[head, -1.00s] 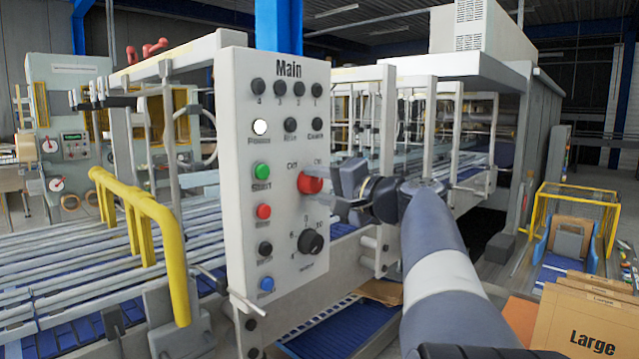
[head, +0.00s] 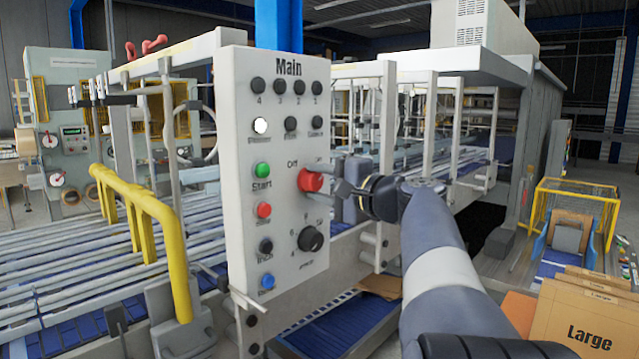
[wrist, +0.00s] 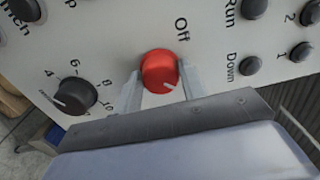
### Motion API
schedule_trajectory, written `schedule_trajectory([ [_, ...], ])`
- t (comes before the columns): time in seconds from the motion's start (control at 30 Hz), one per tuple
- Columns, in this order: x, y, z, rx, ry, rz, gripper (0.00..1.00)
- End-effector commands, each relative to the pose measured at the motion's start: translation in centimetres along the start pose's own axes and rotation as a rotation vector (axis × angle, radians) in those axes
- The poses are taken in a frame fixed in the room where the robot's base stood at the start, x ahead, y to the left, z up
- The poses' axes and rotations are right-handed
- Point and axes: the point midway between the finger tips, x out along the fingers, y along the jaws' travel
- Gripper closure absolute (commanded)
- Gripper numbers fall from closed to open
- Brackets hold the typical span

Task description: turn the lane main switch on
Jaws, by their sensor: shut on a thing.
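The lane main switch is a red round knob (head: 311,180) on the light grey panel headed "Main" (head: 290,215). "Off" is printed beside it at its upper left in the head view. In the wrist view the red knob (wrist: 159,71) sits between my two fingers, with a pale mark on its lower right rim. The word "Off" stands above it there. My gripper (head: 325,186) reaches the knob from the right and is shut on it. The fingers partly hide the knob's sides and the print to its right.
Below the switch is a black numbered dial (head: 311,239). A column of green, red, black and blue buttons runs to the left, with the green start button (head: 262,170) closest. A yellow rail (head: 150,220) stands left of the panel. Cardboard boxes (head: 580,315) are at lower right.

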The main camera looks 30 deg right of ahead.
Motion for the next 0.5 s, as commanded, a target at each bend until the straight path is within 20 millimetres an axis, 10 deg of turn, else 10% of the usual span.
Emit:
schedule_trajectory([
  [0.07,0.00,0.07,-0.02,0.002,0.000,0.001,0.84],
  [0.1,0.00,0.07,-0.03,0.002,0.000,0.001,0.60],
  [0.5,0.01,0.03,-0.02,0.000,0.000,0.000,0.39],
])
